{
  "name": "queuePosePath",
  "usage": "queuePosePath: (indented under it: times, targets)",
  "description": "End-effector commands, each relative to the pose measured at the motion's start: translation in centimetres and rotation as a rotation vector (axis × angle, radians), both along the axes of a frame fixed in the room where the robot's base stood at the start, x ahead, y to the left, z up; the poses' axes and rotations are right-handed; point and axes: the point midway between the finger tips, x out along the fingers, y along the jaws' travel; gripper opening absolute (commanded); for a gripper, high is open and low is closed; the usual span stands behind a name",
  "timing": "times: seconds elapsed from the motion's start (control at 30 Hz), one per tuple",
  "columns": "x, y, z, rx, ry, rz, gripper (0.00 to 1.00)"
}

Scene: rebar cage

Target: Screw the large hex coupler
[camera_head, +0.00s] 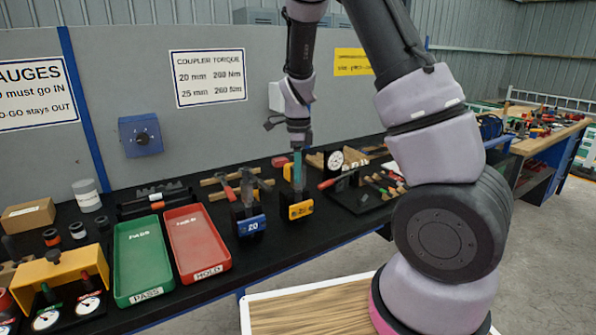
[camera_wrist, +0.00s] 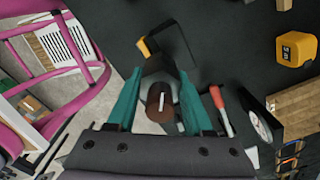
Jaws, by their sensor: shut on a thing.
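My gripper (camera_head: 297,170) reaches down from above to the black stand with the yellow 25 plate (camera_head: 300,211). In the wrist view its two teal fingers (camera_wrist: 160,100) close on a grey piece with a round brown end (camera_wrist: 158,114) marked by a pale stripe. This looks like the large hex coupler, but its hex sides are hard to make out. The stand's yellow edge (camera_wrist: 147,47) shows just beyond the fingers.
A black stand with a blue 20 plate (camera_head: 251,225) is close on the left, with a red-handled hammer (camera_head: 229,188) behind it. Red (camera_head: 196,243) and green (camera_head: 143,262) trays lie further left. A dial gauge (camera_head: 334,161) and tools crowd the right.

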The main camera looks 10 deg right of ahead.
Motion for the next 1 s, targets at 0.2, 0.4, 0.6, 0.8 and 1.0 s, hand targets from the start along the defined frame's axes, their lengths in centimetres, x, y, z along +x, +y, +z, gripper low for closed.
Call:
queuePosePath:
  times: [0.2,0.4,0.6,0.8,1.0]
  targets:
    - [0.02,-0.08,0.00,-0.001,-0.001,-0.101,0.00]
    - [0.00,-0.04,0.00,-0.001,0.000,-0.145,0.00]
    - [-0.01,-0.07,-0.01,-0.001,0.000,-0.158,0.00]
    - [-0.01,-0.08,-0.01,-0.001,0.000,-0.157,0.00]
    - [-0.01,-0.07,-0.02,-0.001,0.000,-0.156,0.81]
